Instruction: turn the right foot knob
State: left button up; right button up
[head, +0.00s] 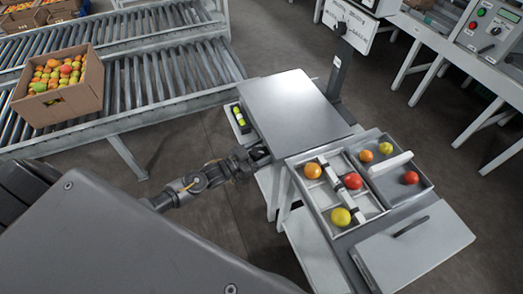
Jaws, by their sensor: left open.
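A square grey plate, which looks like a scale's platform (295,108), lies on a pale stand in the middle of the head view. A small dark holder with a yellow-green vial, like a spirit level (240,117), sits at its left edge. My left gripper (261,154) comes in from the left and is open at the plate's near left corner, just below its edge. I cannot make out the right foot knob; the plate's edge and my gripper cover that area. Whether the gripper touches anything cannot be told. My right gripper is not in view.
Right of my gripper, a divided tray (327,218) and a grey tray (428,183) hold tomatoes. A flat pale lid with a dark handle (411,227) lies nearer. A roller conveyor (185,85) carries a cardboard box (20,95) of tomatoes. A post (338,75) rises behind the plate.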

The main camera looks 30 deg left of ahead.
pick_arm(q)
jog(key=shift+c, duration=0.4)
jog(key=c, duration=0.9)
jog(key=n+y+p, duration=0.1)
jog(key=n+t+y+p, duration=0.1)
jog(key=y, duration=0.1)
jog(key=shift+r+t, duration=0.3)
jog(key=shift+o, duration=0.2)
jog(key=shift+a+f+n+y+p, duration=0.1)
jog(key=shift+n+y+p, duration=0.4)
jog(key=shift+n+y, duration=0.3)
jog(key=shift+w+a+f+n+t+y, duration=0.2)
jog(key=shift+n+y, duration=0.3)
jog(key=shift+y, duration=0.4)
jog(key=shift+s+a+r+n+t+y, duration=0.1)
jog(key=shift+n+t+y, duration=0.3)
jog(key=shift+y, duration=0.5)
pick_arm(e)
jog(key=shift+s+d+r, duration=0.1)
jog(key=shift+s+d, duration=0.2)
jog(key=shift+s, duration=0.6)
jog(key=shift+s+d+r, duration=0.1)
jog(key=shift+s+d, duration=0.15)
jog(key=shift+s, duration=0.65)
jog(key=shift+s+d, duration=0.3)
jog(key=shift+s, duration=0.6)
pick_arm(q)
jog(key=o, duration=0.9)
jog(key=shift+o, duration=0.2)
